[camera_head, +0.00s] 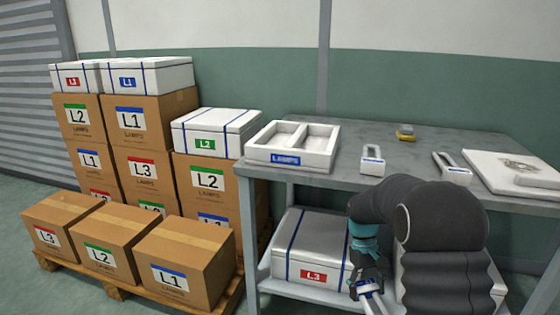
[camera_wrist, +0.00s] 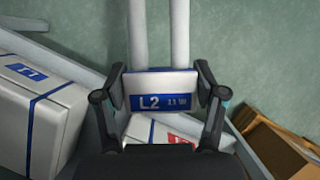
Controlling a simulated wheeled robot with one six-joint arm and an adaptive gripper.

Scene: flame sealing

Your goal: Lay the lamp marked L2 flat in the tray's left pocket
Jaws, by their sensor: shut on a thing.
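My gripper (camera_wrist: 160,84) is shut on the lamp marked L2 (camera_wrist: 157,101), gripping its white base with the blue label from both sides. Two white tubes run from the base out of the top of the wrist view. In the head view my gripper (camera_head: 368,284) hangs low in front of the table, below the tabletop, with part of the white lamp showing. The white tray (camera_head: 318,160), labelled LAMPS, stands on the table's left end. Its left and right pockets look empty.
Two more lamps (camera_head: 372,160) (camera_head: 453,168) lie on the grey table (camera_head: 325,180). A yellow block (camera_head: 405,133) is behind them, and a white slab (camera_head: 505,172) is at the right. A white L3 box (camera_head: 305,245) sits on the lower shelf. Stacked cartons (camera_head: 185,262) stand left.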

